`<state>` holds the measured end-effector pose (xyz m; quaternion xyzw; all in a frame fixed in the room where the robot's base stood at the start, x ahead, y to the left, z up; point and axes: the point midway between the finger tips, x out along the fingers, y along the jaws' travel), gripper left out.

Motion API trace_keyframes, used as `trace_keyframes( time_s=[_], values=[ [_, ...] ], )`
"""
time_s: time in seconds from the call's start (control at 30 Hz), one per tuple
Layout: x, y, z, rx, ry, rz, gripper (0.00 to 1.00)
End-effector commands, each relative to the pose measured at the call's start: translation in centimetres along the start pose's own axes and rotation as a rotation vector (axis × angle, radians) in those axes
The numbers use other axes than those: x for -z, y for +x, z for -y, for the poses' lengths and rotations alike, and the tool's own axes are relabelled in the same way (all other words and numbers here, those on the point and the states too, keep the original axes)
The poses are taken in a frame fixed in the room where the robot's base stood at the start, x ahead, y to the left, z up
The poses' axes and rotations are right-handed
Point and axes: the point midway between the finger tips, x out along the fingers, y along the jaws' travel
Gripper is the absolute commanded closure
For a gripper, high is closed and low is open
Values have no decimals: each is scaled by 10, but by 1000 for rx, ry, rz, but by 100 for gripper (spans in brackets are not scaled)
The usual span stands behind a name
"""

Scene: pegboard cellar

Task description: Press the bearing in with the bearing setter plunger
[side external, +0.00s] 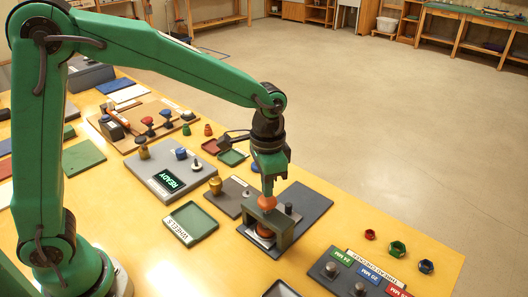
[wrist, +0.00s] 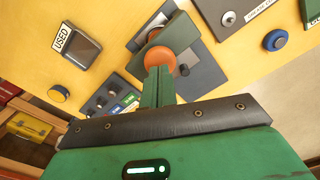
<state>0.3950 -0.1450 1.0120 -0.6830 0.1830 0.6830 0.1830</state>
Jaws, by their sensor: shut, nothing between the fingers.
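The bearing setter is a grey bridge-shaped frame (side external: 283,228) on a dark grey plate (side external: 310,203). Its plunger has a round orange knob (side external: 267,202) on top, which also shows in the wrist view (wrist: 161,57). An orange round part (side external: 264,233) sits under the bridge, partly hidden by it; I cannot make out the bearing itself. My gripper (side external: 268,188) is shut and empty, pointing down with its fingertips at the top of the knob. In the wrist view the closed fingers (wrist: 159,74) overlap the knob's near edge; they appear to touch it.
A dark peg (side external: 288,209) stands beside the frame. A "WHEELS" tray (side external: 190,223), a brass piece (side external: 215,185) and a "READY" display box (side external: 172,178) lie to the left. A labelled block (side external: 355,280) and several coloured nuts (side external: 397,248) lie to the right.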

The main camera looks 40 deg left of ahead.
Motion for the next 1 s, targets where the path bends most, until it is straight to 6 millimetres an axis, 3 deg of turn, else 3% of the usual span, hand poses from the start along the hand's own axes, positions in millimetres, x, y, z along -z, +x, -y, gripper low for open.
trace_keyframes(
  time_s=[1.0],
  values=[
    [0,6,0,0,0,0,100]
  ],
)
